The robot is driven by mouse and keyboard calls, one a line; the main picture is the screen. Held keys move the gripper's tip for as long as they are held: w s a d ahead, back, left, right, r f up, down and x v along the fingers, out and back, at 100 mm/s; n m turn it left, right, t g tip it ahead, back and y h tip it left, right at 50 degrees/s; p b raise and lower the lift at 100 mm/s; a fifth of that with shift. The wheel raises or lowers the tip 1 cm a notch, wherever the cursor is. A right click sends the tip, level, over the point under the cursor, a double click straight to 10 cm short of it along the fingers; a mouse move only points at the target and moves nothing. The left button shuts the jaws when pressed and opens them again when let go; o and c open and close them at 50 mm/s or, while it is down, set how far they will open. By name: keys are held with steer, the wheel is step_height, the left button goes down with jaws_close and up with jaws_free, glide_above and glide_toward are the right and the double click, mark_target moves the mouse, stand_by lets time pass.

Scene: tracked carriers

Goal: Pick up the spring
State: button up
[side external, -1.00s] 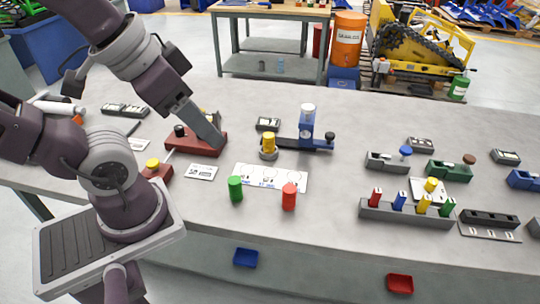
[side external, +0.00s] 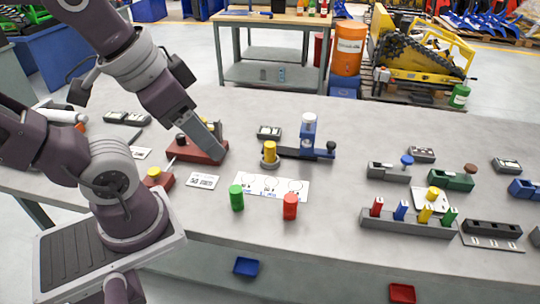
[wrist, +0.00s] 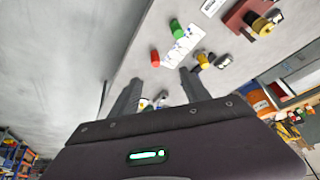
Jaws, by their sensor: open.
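I cannot make out a spring for certain in either view. My gripper (side external: 214,143) hangs in front of a red fixture (side external: 187,153) at the left of the grey bench in the side view, hiding part of it. In the wrist view my gripper (wrist: 161,77) is open, its two dark fingers apart with nothing between them. The red fixture (wrist: 236,20) also shows there at upper right, with a black and yellow part (wrist: 262,26) beside it.
A white printed sheet (side external: 270,187) lies mid-bench near a green cylinder (side external: 236,198) and a red cylinder (side external: 290,206). A blue fixture (side external: 308,132) and a yellow cylinder (side external: 270,152) stand behind it. A rack of coloured pegs (side external: 406,224) stands to the right.

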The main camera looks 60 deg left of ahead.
steer(key=w+a+f+m+g+y, duration=0.1)
steer(key=a+f+m+g+y, duration=0.4)
steer(key=a+f, duration=0.25)
steer(key=m+t+y, duration=0.6)
steer(key=m+t, duration=0.1)
steer(key=m, duration=1.3)
glide_toward(270, 153)
steer(key=shift+w+a+f, duration=0.15)
steer(key=shift+a+f, duration=0.05)
steer(key=shift+a, duration=0.4)
steer(key=shift+w+a+f, duration=0.2)
steer(key=shift+a, duration=0.4)
steer(key=x, duration=0.7)
steer(key=shift+w+d+f, duration=0.1)
steer(key=shift+w+d, duration=0.1)
steer(key=shift+w, duration=0.1)
jaws_close()
